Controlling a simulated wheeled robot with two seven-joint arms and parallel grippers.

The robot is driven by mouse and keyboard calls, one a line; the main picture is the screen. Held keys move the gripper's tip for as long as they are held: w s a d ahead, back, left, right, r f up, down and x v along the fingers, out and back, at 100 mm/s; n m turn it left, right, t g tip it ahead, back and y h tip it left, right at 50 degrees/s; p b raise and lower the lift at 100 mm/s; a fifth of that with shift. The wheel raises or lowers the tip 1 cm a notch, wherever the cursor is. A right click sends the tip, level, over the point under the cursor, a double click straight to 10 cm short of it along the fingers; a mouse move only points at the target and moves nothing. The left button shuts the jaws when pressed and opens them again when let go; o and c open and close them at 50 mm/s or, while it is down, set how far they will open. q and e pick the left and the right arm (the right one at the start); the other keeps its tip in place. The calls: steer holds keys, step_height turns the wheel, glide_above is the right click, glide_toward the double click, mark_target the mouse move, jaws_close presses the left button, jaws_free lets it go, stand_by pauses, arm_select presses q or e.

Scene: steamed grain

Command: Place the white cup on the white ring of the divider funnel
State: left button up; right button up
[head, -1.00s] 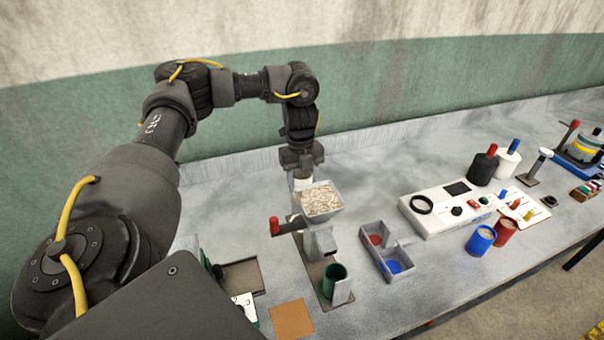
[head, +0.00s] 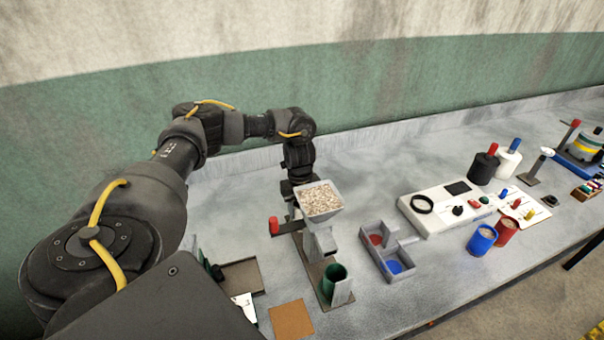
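A grey square hopper (head: 320,214) full of pale grain stands on a stand with a red-handled lever (head: 274,226). It looks like the divider funnel, but I cannot make out a white ring. A dark green cup (head: 334,280) stands at the foot of the stand. My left gripper (head: 289,190) points down just behind the hopper's left edge. Its fingertips are hidden by the hopper, so their opening cannot be seen. I cannot see the white cup; the area under the gripper is hidden. My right gripper is out of view.
A grey two-part tray (head: 379,254) with red and blue bottoms lies right of the stand. Further right are a white instrument (head: 446,212), a blue cup (head: 481,240) and a red cup (head: 506,231). A brown square (head: 291,319) lies in front.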

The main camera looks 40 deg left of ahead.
arm_select(q)
steer(key=shift+f, duration=0.1)
steer(key=o, duration=1)
steer(key=shift+o, duration=0.2)
step_height(320, 180, up, 12)
steer(key=a, duration=0.1)
steer(key=shift+w, duration=0.35)
steer(key=shift+a, duration=0.1)
steer(key=f, duration=0.4)
steer(key=d+f, duration=0.1)
steer(key=f, duration=0.7)
steer(key=shift+s+d, duration=0.15)
steer(key=shift+s, duration=0.2)
